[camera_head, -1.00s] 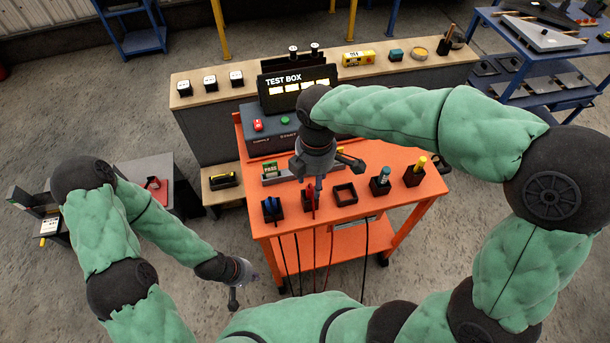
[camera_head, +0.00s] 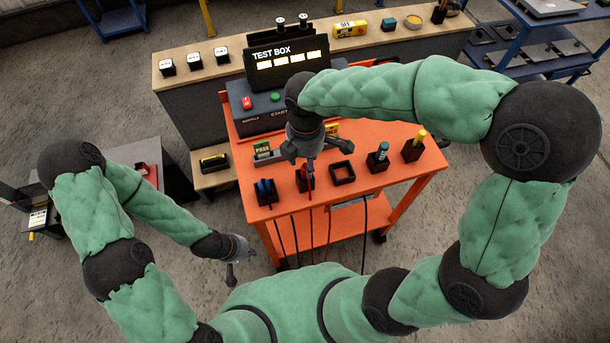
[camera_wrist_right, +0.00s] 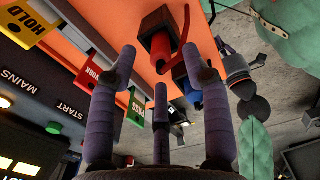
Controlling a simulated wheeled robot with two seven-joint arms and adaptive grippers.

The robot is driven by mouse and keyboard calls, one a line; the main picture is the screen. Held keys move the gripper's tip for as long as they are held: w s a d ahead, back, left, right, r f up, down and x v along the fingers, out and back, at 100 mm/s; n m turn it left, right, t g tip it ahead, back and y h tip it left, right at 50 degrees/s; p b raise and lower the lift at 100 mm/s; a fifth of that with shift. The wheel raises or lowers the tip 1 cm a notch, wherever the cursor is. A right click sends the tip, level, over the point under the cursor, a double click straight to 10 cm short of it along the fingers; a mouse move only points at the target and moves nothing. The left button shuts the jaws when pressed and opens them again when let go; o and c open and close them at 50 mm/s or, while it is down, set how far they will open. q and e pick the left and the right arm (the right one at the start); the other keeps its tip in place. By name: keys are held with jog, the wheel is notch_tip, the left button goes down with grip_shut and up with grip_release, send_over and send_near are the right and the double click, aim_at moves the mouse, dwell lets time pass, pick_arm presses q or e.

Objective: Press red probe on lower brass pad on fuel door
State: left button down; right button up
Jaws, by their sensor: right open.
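The red probe (camera_head: 302,185) stands in a small black holder on the orange cart, its cable hanging off the front edge. In the right wrist view the red probe (camera_wrist_right: 160,45) lies just beyond my right gripper (camera_wrist_right: 160,68), whose fingers are spread and empty. In the head view my right gripper (camera_head: 309,165) is above the red probe and partly hides it. My left gripper (camera_head: 236,268) hangs away from the cart, low on the left; its finger state is unclear. I cannot make out the fuel door or a brass pad.
A blue probe (camera_head: 265,190) stands left of the red one. The test box (camera_head: 287,62) is behind.

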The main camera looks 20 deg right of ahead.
aim_at(305, 167)
notch_tip(305, 167, down, 4)
jog(key=shift+r+b, duration=0.15)
jog(key=shift+b, duration=0.5)
jog(key=shift+a, duration=0.1)
grip_shut()
jog(key=shift+r, duration=0.1)
